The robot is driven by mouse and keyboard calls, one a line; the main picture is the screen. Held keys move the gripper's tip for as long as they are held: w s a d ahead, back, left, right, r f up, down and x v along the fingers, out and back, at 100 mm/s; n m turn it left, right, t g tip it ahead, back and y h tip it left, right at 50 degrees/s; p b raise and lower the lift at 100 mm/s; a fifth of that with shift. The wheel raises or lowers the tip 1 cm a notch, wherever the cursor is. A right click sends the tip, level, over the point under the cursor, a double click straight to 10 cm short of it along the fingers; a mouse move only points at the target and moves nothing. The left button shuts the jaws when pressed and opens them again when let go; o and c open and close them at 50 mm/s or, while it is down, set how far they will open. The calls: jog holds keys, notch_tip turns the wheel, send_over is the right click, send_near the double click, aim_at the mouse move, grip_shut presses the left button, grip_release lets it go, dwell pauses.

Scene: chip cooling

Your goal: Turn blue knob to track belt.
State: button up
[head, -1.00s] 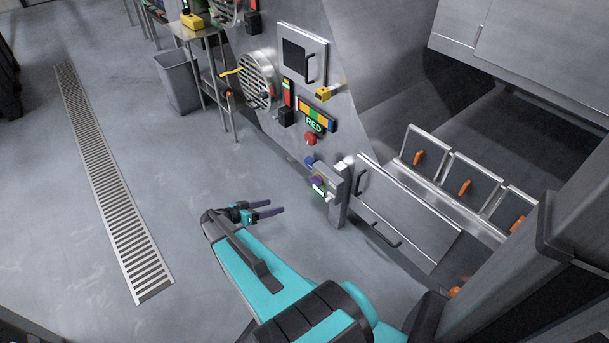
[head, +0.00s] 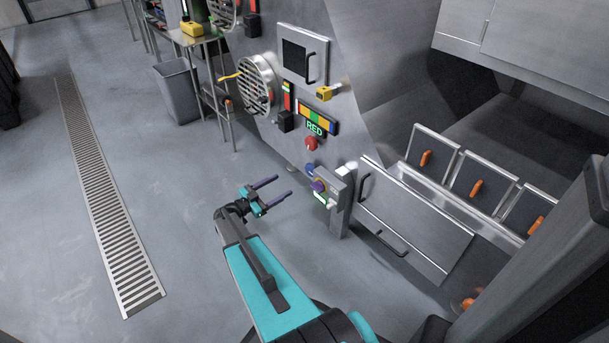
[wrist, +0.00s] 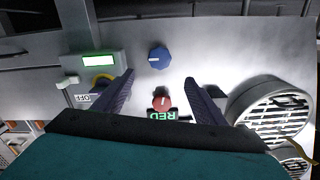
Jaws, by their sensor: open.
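The blue knob (head: 310,169) sits on the steel machine panel, below the red knob (head: 311,143) and its RED display. In the wrist view the blue knob (wrist: 158,58) shows whole, with a pale pointer line, ahead of the fingertips and between their lines. My gripper (head: 284,186) is open and empty, left of the panel and apart from it. The fingers also show in the wrist view (wrist: 160,80), with the red knob (wrist: 163,102) between them. No belt can be made out for certain.
A round vent (head: 256,85) and a door with a black handle (head: 303,55) are higher up. A floor drain (head: 108,200) runs at left; the floor between is clear.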

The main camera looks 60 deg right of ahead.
aim_at(308, 170)
jog(key=shift+d, duration=0.2)
jog(key=b+x, duration=0.4)
jog(key=x, duration=0.9)
jog(key=shift+s+d, duration=0.2)
jog(key=c, duration=1)
jog(key=shift+a, duration=0.15)
jog(key=shift+c, duration=0.4)
jog(key=shift+o, duration=0.2)
